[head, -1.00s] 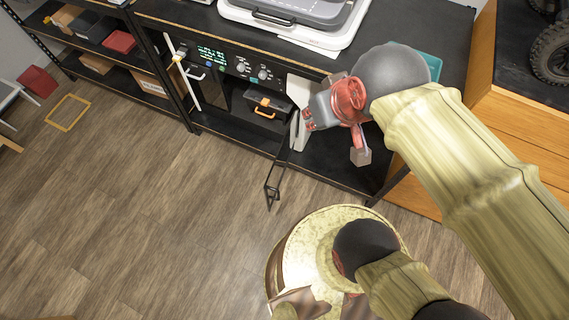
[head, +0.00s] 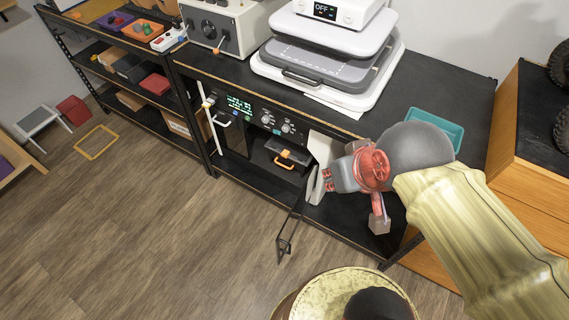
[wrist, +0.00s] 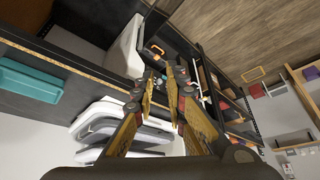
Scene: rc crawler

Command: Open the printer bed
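A black machine with a green-lit display, knobs and an open front (head: 238,105) is on the shelf under the worktop. Inside it is a dark tray or bed with an orange handle (head: 284,160); the handle also shows in the wrist view (wrist: 155,48). A thin black frame (head: 289,225) sticks out in front of the machine. My gripper (head: 327,181) is right of the orange handle, apart from it, pointing left. In the wrist view my gripper (wrist: 164,72) has its two fingers apart with nothing between them. Which machine is the printer is not marked.
A white-and-grey flat machine (head: 330,45) reading OFF stands on the worktop. A teal tray (head: 436,127) is at the worktop's right. A white panel (head: 322,165) stands right of the opening, close to my gripper.

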